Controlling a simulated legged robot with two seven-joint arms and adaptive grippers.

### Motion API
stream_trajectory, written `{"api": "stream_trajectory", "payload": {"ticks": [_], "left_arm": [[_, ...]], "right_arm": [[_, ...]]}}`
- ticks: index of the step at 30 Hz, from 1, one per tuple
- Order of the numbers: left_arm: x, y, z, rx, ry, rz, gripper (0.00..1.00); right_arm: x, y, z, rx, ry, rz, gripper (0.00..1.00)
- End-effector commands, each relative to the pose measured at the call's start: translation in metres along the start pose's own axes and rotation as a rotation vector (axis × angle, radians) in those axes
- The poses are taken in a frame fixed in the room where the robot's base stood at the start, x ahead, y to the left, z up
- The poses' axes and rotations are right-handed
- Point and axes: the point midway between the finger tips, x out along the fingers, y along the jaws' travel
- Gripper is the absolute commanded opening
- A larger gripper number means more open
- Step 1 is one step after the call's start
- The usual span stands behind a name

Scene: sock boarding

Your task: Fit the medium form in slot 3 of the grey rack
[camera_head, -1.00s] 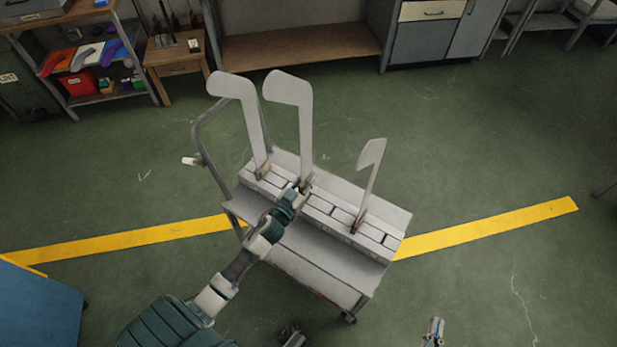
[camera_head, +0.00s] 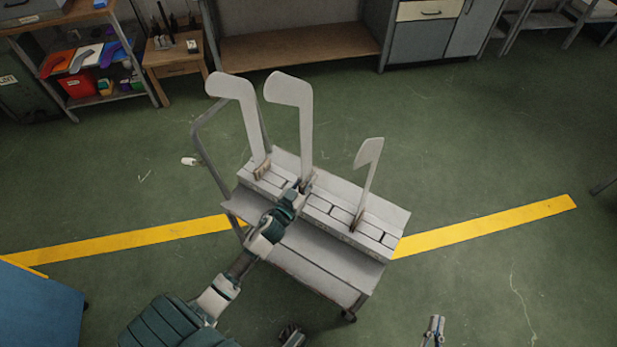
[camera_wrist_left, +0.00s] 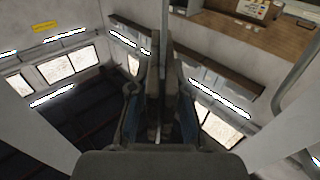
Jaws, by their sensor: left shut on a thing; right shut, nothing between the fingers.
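The grey rack (camera_head: 388,240) sits on a cart, with a row of slots along its top. Three flat pale forms stand upright on it: a tall one (camera_head: 247,120) at the left, another tall one (camera_head: 303,120) in the middle and a short one (camera_head: 369,175) at the right. My left gripper (camera_head: 304,187) is shut on the foot of the middle form, close to the rack top. The left wrist view shows my left fingers (camera_wrist_left: 156,100) around a thin upright piece. The gripper hides whether the foot is in a slot. My right gripper (camera_head: 434,330) is shut and empty, low at the right.
The cart's lower front ledge (camera_head: 320,265) is bare. A curved rail (camera_head: 212,165) rises at its left end. A blue surface (camera_head: 35,310) is at the lower left. Shelves with coloured forms (camera_head: 85,58) stand at the back left. The floor around the cart is open.

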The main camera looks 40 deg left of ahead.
Motion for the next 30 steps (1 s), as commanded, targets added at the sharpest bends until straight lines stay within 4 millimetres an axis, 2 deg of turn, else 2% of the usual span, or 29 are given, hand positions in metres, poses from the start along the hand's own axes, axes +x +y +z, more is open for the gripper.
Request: {"api": "stream_trajectory", "payload": {"ticks": [15,30], "left_arm": [[0.000,0.001,-0.001,0.000,0.002,0.000,0.00],[0.000,0.000,0.010,-0.001,0.001,0.000,0.00]], "right_arm": [[0.001,-0.001,-0.005,-0.002,0.004,0.000,0.00],[0.000,0.000,0.005,0.001,-0.005,0.000,0.00]]}}
